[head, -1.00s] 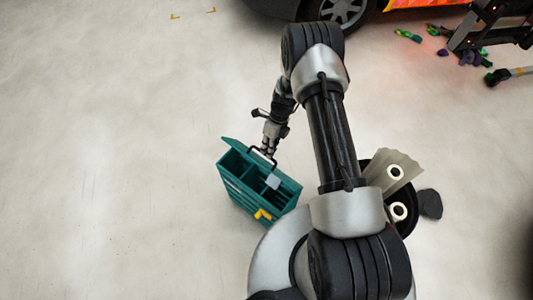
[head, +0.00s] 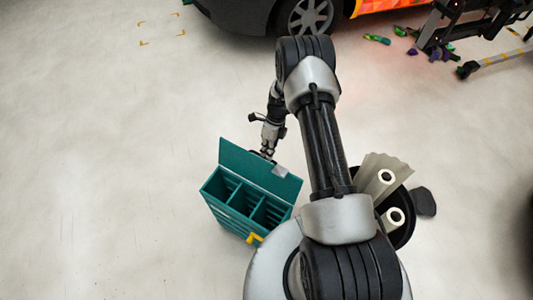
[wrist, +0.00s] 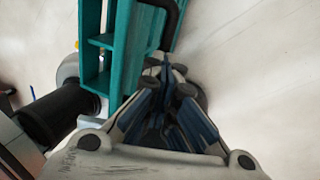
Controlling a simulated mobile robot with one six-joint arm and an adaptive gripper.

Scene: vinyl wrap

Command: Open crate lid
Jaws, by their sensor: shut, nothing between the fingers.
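The teal crate (head: 226,214) stands on the floor left of my base in the head view. Its lid (head: 240,160) is swung up along the far side, standing steeply, and the divided compartments show open and look empty. A small pale patch (head: 281,171) is on the lid. My gripper (head: 266,153) is just behind the lid's upper edge, its tips partly hidden. In the wrist view, my gripper (wrist: 165,68) has its fingertips together, close to a black handle (wrist: 171,16) beside teal crate parts (wrist: 122,60). I cannot tell whether they touch.
A black bin with pale rolls (head: 386,177) stands at the right of my arm. A dark lump (head: 424,201) lies beside it. A car (head: 262,14) and scattered colored pieces (head: 377,39) are at the back. Floor left of the crate is clear.

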